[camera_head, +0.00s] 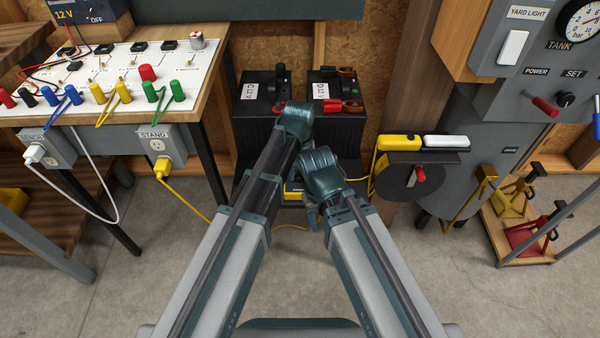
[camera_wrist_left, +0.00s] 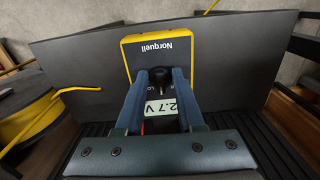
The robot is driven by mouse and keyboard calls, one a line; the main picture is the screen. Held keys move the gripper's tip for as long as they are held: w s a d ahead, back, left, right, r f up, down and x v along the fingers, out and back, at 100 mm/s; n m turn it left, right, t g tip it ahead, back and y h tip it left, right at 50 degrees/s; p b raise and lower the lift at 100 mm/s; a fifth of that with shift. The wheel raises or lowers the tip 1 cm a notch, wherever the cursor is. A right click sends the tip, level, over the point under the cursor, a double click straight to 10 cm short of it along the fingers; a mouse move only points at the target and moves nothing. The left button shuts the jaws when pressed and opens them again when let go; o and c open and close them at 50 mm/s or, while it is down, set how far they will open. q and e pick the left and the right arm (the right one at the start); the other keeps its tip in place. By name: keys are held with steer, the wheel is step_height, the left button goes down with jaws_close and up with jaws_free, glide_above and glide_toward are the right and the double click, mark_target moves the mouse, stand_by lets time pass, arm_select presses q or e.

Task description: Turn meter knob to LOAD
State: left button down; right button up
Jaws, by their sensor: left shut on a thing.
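In the head view only a yellow bit of the meter (camera_head: 292,192) shows between my arms. My right arm's wrist is just right of it; the right gripper's fingers are mostly hidden.
The meter lies on a dark surface (camera_wrist_left: 85,50) with a yellow cable coil (camera_wrist_left: 25,110) to the left. In the head view, two dark batteries (camera_head: 255,92) with clamps stand behind my arms. A white panel (camera_head: 110,85) with coloured plugs is at left, grey tank equipment (camera_head: 450,165) at right.

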arm_select(q)
steer(key=m, duration=0.4)
steer(key=shift+a+m, duration=0.15)
steer(key=shift+m, duration=0.15)
steer(key=shift+w+a+m, duration=0.1)
steer(key=shift+m, duration=1.9)
steer(key=c, duration=0.5)
jaws_free()
step_height(320, 180, up, 14)
steer(key=p, duration=1.3)
steer(key=shift+f+p, duration=0.1)
steer(key=shift+p, duration=0.3)
